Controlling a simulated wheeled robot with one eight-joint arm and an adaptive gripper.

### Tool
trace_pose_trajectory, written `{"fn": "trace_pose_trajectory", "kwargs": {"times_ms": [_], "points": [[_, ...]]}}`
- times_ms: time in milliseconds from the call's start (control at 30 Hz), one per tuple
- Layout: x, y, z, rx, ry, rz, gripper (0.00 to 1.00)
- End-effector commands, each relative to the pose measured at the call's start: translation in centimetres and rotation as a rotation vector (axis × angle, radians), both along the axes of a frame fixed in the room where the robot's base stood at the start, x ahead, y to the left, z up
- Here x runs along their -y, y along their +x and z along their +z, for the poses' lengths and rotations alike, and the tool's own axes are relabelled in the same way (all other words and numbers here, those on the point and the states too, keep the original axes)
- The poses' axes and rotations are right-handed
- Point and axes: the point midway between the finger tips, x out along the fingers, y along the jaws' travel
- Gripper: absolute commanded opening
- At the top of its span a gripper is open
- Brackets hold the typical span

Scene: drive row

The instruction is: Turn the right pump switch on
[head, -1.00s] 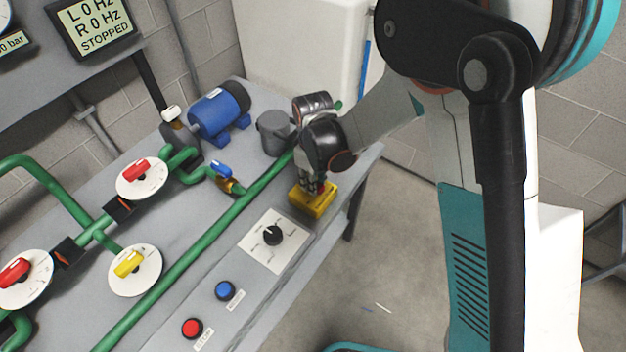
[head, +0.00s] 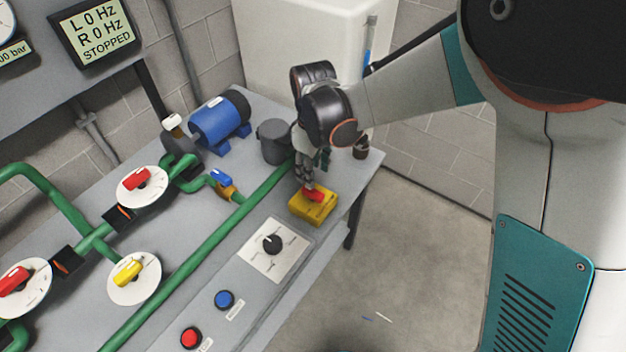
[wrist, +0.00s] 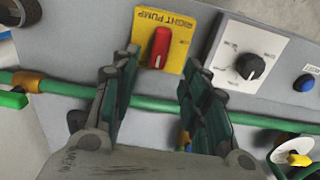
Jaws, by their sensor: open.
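The right pump switch is a red handle (wrist: 160,48) on a yellow box (head: 326,208) near the bench's front right edge. Its plate reads "RIGHT PUMP" in the wrist view, upside down. My gripper (head: 309,184) is above the switch in the head view. In the wrist view my gripper (wrist: 162,62) is open, with one finger on each side of the red handle in the picture. I cannot tell whether either finger touches the handle. The display (head: 97,33) reads L 0 Hz, R 0 Hz, STOPPED.
A selector knob (head: 271,244) on a white plate sits beside the yellow box. A blue button (head: 225,299) and a red button (head: 191,338) lie further left. Behind are a green pipe (head: 212,254), a grey pot (head: 274,143) and a blue motor (head: 219,121).

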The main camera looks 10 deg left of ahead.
Motion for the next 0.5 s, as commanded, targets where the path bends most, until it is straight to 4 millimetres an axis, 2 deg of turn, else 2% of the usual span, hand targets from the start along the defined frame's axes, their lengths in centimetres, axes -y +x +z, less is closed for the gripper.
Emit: {"fn": "trace_pose_trajectory", "kwargs": {"times_ms": [100, 200, 500], "points": [[0.0, 0.0, 1.7, 0.0, 0.0, 0.0, 0.42], [0.0, 0.0, 2.6, 0.0, 0.0, 0.0, 0.42], [0.0, 0.0, 3.1, 0.0, 0.0, 0.0, 0.42]]}}
